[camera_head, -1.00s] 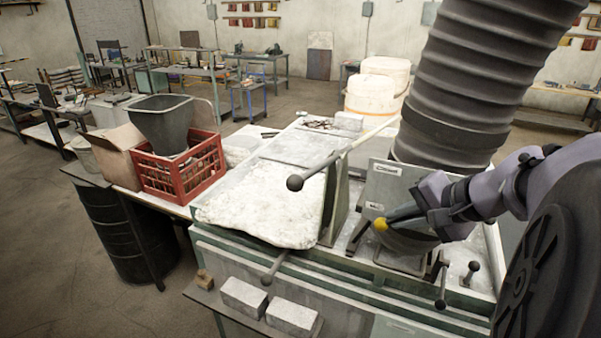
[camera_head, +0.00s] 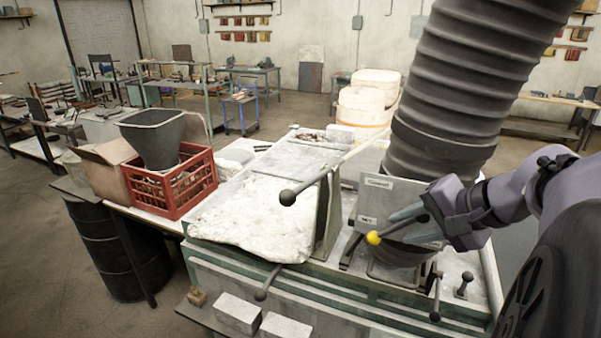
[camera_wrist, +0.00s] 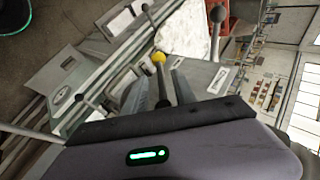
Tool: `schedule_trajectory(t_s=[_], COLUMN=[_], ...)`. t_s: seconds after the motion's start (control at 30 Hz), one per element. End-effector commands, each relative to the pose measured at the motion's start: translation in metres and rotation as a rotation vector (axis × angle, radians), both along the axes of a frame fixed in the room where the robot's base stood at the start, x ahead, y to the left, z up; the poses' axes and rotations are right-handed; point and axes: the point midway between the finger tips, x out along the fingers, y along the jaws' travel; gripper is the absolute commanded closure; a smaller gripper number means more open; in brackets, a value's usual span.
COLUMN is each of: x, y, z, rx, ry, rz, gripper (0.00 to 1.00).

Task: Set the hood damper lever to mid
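The hood damper lever has a yellow knob (camera_head: 374,238) on a dark rod, and its knob also shows in the wrist view (camera_wrist: 158,57). The knob is just below the "Mid" label on the pale plate (camera_head: 400,190), whose upper label reads "Closed". My gripper (camera_head: 400,222) is to the right of the knob. In the wrist view my gripper (camera_wrist: 160,82) has its two grey fingers apart, one on each side of the rod, with gaps between. The lever's lower end is hidden in the head view.
A large ribbed duct (camera_head: 445,90) rises behind the plate. A lever with a black ball (camera_head: 288,198) sticks out to the left. A red crate (camera_head: 170,185) with a grey hopper stands further left. Smaller black levers (camera_head: 436,300) are at the front right.

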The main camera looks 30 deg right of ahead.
Motion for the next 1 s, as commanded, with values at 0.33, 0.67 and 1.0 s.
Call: schedule_trajectory(t_s=[0.33, 0.67, 1.0], x=[-0.067, -0.091, -0.068], y=[-0.011, -0.013, 0.021], z=[0.069, 0.092, 0.052], rx=[-0.001, 0.0, 0.021], ry=[0.0, 0.001, 0.021], rz=[-0.006, 0.0, 0.104], gripper=[0.67, 0.67, 0.67])
